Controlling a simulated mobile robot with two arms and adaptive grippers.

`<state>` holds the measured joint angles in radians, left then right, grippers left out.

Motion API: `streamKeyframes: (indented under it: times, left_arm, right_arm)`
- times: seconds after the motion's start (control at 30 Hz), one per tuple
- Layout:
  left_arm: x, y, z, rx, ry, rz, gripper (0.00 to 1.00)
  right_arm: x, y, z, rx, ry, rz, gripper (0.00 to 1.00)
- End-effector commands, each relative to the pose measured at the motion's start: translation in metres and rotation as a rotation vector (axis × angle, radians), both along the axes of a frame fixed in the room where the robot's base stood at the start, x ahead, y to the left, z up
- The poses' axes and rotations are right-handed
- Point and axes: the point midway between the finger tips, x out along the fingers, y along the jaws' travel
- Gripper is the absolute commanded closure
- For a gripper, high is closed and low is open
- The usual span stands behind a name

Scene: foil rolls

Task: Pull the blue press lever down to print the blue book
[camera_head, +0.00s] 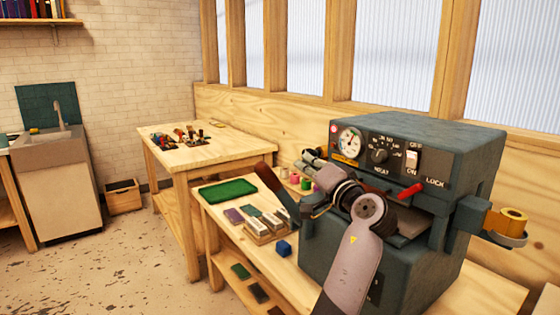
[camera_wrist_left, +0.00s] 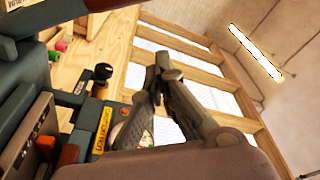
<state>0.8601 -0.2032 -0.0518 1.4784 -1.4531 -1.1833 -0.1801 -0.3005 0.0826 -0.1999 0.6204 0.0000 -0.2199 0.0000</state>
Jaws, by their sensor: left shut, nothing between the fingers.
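The blue-grey press (camera_head: 460,150) stands on the bench at the right of the head view, with a gauge, knob and switch on its front. A red handle (camera_head: 411,191) sticks out beside its LOCK label. I cannot make out a blue lever or a blue book for sure. A dark bar with a brown end (camera_head: 268,180) slants up left of the press; what it is, I cannot tell. My left gripper (camera_head: 308,157) is shut and empty, at the press's left side. In the left wrist view its fingers (camera_wrist_left: 160,78) meet above the gauge and a yellow label. My right gripper is not shown.
A green tray (camera_head: 228,190), a purple block (camera_head: 234,215), a blue cube (camera_head: 284,248) and a holder with several blocks lie left of the press. A gold foil roll (camera_head: 513,215) sits at its right. A second table (camera_head: 205,155) stands behind; the floor at left is open.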

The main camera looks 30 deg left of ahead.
Motion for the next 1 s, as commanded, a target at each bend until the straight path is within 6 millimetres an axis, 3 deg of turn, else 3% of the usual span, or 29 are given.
streamKeyframes:
  times: [0.47,1.0]
  left_arm:
    - [0.003,0.007,0.004,0.002,-0.002,0.006,1.00]
    - [0.048,0.089,0.011,0.000,-0.001,0.004,1.00]
  right_arm:
    - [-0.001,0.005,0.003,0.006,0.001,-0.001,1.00]
    - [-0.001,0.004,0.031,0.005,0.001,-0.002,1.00]
